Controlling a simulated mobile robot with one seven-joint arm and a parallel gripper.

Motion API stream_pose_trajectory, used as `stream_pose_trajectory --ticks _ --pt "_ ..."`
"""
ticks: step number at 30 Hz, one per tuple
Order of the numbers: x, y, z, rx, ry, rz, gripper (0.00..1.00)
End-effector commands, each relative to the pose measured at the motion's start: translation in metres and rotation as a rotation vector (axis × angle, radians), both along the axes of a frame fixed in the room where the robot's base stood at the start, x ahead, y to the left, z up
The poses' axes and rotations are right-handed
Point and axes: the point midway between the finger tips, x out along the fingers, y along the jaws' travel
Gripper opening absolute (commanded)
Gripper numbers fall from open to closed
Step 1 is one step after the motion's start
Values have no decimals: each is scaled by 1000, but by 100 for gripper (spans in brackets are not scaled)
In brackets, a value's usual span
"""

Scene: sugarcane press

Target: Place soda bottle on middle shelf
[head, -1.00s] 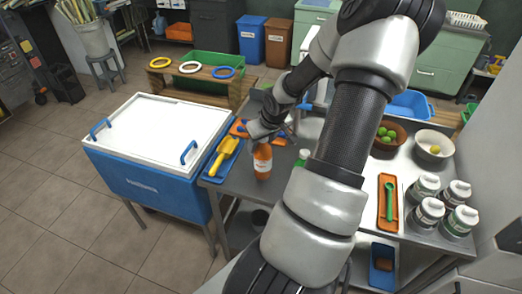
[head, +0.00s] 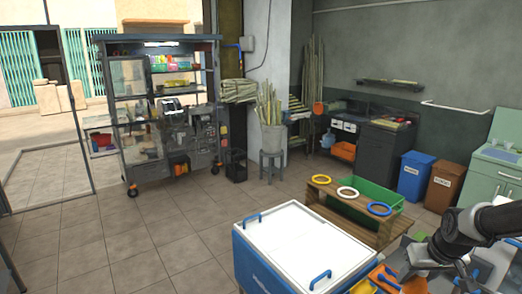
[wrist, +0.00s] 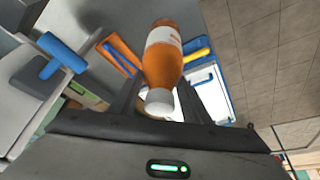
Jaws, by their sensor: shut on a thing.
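My gripper (wrist: 165,98) is shut on the soda bottle (wrist: 163,62), an orange bottle with a pale label and a white cap. In the wrist view the bottle sits between the two fingers with its cap toward the camera. The head view shows my arm at the lower right edge, but the bottle cannot be made out there. A tall grey shelf unit (head: 146,173) stands at the back left of the head view, far from my gripper. It has several levels with goods on them; the middle level's free room is hard to tell.
A blue cooler with a white lid (head: 300,250) stands in front, with a wooden ring stand (head: 340,228) behind it. A stool (head: 271,156) with a bucket of cane is near the pillar. Open tiled floor (head: 130,235) lies before the shelf unit.

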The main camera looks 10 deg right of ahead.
Motion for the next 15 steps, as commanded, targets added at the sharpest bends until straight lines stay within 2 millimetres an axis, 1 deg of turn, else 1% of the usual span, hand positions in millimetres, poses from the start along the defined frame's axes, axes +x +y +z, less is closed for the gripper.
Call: stream_pose_trajectory --ticks 1,3,8,11,14,15 --pt "1 1 8 -4 0 1 0" --pt "9 15 2 1 6 17 0" --pt "24 41 -1 0 14 38 0" --pt "33 60 -3 1 19 53 0" --pt "43 83 -5 0 25 69 0" --pt "47 94 -6 0 28 78 0"
